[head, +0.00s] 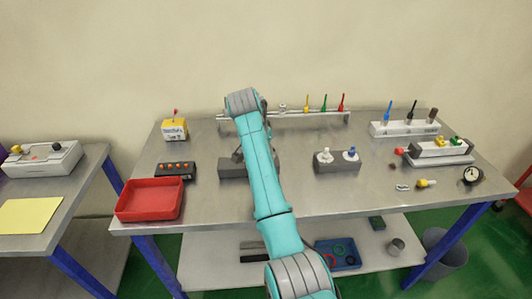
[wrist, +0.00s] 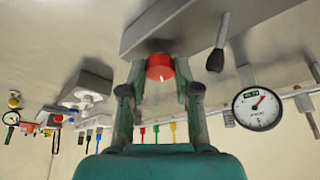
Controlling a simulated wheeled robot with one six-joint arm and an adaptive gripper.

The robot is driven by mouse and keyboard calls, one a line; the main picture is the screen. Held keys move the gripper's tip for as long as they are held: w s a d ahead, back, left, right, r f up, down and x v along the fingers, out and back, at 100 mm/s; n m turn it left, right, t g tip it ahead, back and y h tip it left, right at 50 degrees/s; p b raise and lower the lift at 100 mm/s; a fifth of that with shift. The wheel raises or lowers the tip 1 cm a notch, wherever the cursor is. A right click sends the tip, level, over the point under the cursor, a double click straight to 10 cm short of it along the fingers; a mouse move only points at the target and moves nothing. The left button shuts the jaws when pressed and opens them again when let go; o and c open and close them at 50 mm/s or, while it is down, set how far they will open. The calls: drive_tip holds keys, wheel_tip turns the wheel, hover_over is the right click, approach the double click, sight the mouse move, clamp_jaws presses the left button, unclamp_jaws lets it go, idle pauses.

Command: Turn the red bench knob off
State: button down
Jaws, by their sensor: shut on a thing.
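The red knob (wrist: 160,67) sits on the face of a grey block in the wrist view. My gripper (wrist: 160,80) has one finger on each side of the knob and is shut on it. The knob is hidden behind my arm in the head view. The grey block (head: 232,167) it sits on partly shows there, left of my arm. A black lever (wrist: 218,50) stands on the same block beside the knob. The knob's pointer or off mark cannot be made out.
A dial gauge (wrist: 257,107) hangs by a rail near the lever. A red tray (head: 150,199) and a black box with orange buttons (head: 175,170) are on the left. A block with white and blue fittings (head: 337,161) stands right of my arm. The front middle bench is clear.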

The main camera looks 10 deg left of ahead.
drive_tip(key=shift+a+m+g+h, duration=0.1)
drive_tip(key=shift+m+g+h, duration=0.2)
drive_tip(key=shift+m, duration=1)
drive_tip(key=c, duration=0.8)
unclamp_jaws()
drive_tip(key=v, duration=0.7)
drive_tip(key=shift+a+r, duration=0.15)
drive_tip(key=shift+r, duration=0.05)
drive_tip(key=shift+s, duration=0.1)
